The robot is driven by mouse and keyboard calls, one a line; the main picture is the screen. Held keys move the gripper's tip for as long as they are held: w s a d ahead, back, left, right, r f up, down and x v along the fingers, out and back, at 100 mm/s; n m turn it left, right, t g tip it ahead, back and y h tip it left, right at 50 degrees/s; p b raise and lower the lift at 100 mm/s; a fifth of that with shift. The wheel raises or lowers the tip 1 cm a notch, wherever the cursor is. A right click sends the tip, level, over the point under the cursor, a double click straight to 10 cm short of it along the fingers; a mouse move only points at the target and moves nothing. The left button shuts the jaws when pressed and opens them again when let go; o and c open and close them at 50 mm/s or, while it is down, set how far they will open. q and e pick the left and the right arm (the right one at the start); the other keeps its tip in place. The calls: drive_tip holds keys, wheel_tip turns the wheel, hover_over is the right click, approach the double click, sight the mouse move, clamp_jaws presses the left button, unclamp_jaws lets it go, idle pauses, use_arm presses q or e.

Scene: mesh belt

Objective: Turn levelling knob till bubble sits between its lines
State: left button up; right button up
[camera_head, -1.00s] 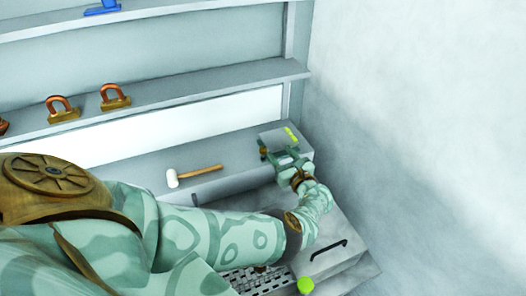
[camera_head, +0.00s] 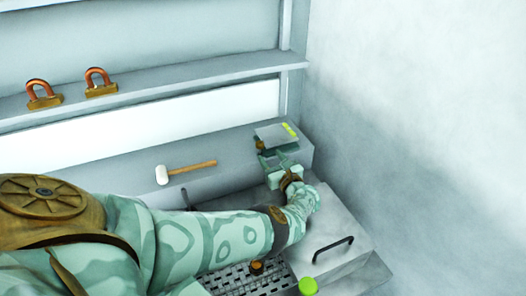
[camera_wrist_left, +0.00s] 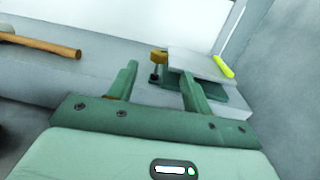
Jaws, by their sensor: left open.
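The levelling device is a grey plate (camera_head: 272,134) on the ledge, with a brass knob (camera_wrist_left: 159,56) on a screw at its left corner. A yellow-green vial (camera_wrist_left: 223,66) lies along its right side and also shows in the head view (camera_head: 290,129). The bubble and lines are too small to make out. My left gripper (camera_wrist_left: 160,73) is open and empty. Its fingers point towards the device, and the knob appears between them, just beyond the tips, with no clear contact. My right gripper is not in view.
A white-headed mallet (camera_head: 190,168) lies on the ledge left of the device. Two brass padlocks (camera_head: 100,83) sit on the shelf above. A lidded box with a black handle (camera_head: 333,250), a green knob (camera_head: 307,286) and a perforated belt (camera_head: 245,280) are nearer me. A wall stands to the right.

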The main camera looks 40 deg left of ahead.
sight(262, 146)
use_arm(q)
drive_tip(key=b+x, duration=0.2)
drive_tip(key=x, duration=0.4)
drive_tip(key=shift+f+b, duration=0.15)
drive_tip(key=shift+b, duration=0.2)
drive_tip(key=shift+w+a, duration=0.15)
drive_tip(key=shift+a, duration=0.25)
drive_tip(key=c, duration=1)
drive_tip(key=shift+o, duration=0.2)
drive_tip(key=b, duration=0.1)
drive_tip(key=n+g+b, duration=0.1)
drive_tip(key=b, duration=0.1)
drive_tip(key=shift+w+d+g+y, duration=0.1)
drive_tip(key=shift+w+g+y, duration=0.05)
drive_tip(key=shift+g+y, duration=0.15)
